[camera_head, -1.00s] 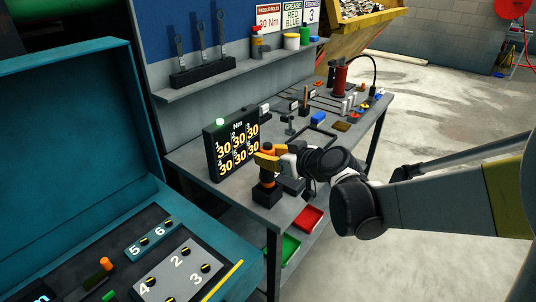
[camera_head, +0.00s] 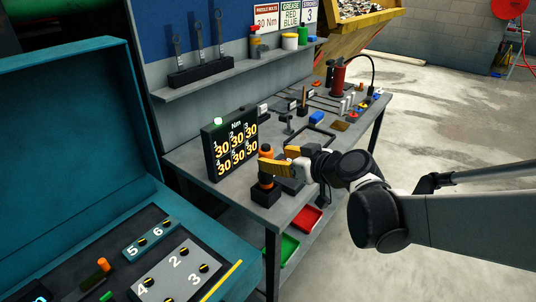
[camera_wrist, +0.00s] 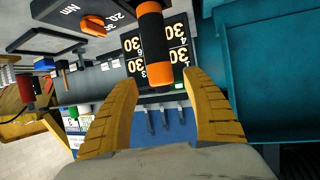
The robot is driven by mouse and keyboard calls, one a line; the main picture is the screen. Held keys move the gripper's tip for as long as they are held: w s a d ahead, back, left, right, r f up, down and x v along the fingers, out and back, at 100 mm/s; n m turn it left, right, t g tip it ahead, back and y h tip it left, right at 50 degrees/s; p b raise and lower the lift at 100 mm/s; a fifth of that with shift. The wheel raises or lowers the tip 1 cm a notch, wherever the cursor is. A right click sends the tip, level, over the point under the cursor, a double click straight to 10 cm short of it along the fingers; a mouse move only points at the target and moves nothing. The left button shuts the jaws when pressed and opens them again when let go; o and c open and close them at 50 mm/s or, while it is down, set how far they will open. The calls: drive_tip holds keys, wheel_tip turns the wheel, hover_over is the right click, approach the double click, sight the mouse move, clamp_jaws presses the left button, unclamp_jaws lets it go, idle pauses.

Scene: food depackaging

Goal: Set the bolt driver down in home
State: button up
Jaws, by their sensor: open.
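The bolt driver (camera_head: 266,169), black with orange bands, stands upright at the near corner of the workbench, in a dark block that seems to be its home (camera_head: 266,193). In the wrist view the driver (camera_wrist: 151,40) hangs in from the top edge, ahead of the fingertips and between their lines. My gripper (camera_head: 276,160) is open, its yellow fingers beside the driver at its right. Whether a finger touches the driver cannot be told from the head view.
A black torque display (camera_head: 231,146) reading several 30s stands just behind the driver. The workbench (camera_head: 208,178) holds tools further back. Red (camera_head: 306,218) and green (camera_head: 285,249) trays sit below. A teal case (camera_head: 75,130) with numbered bolts is at left.

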drive_tip(key=v, duration=0.7)
drive_tip(key=shift+s+d, duration=0.1)
